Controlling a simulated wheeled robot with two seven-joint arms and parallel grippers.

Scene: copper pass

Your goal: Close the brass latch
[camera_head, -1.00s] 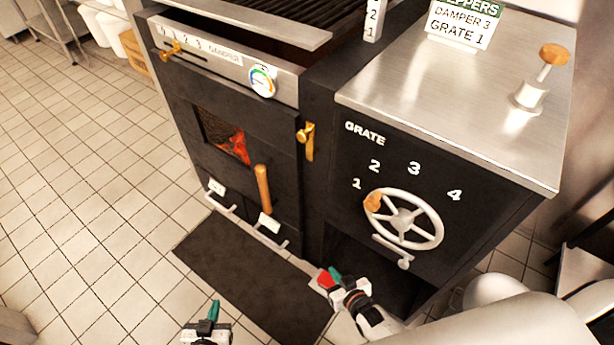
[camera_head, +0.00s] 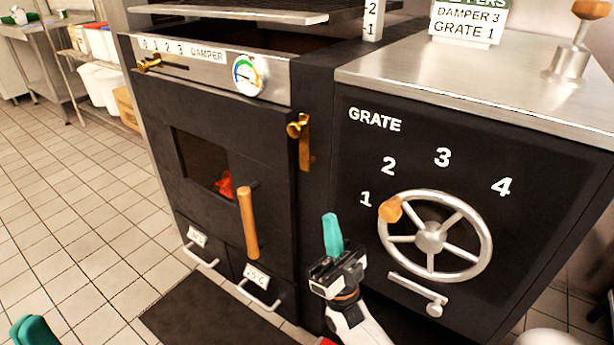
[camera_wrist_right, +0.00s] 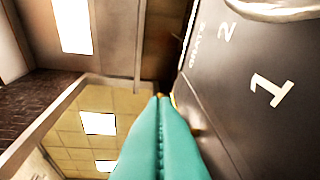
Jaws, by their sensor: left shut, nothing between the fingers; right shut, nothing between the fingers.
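The brass latch (camera_head: 305,150) is mounted on the dark oven front, at the right edge of the firebox door (camera_head: 215,125). Its round knob is at the top of an upright brass plate. The door looks flush with the front. My right gripper (camera_head: 333,218) is shut and empty, teal fingers pointing up, below and slightly right of the latch in the head view. In the right wrist view its fingers (camera_wrist_right: 160,105) are pressed together, with a small brass bit just past the tips. My left gripper (camera_head: 33,328) is shut, partly cut off in the bottom left corner.
The grate wheel (camera_head: 430,237) with its wooden knob is right of my right gripper. A wooden door handle (camera_head: 247,222) sticks out left of it. The damper slider (camera_head: 150,63) and gauge (camera_head: 248,75) are above the door. Tiled floor (camera_head: 75,220) at left is open.

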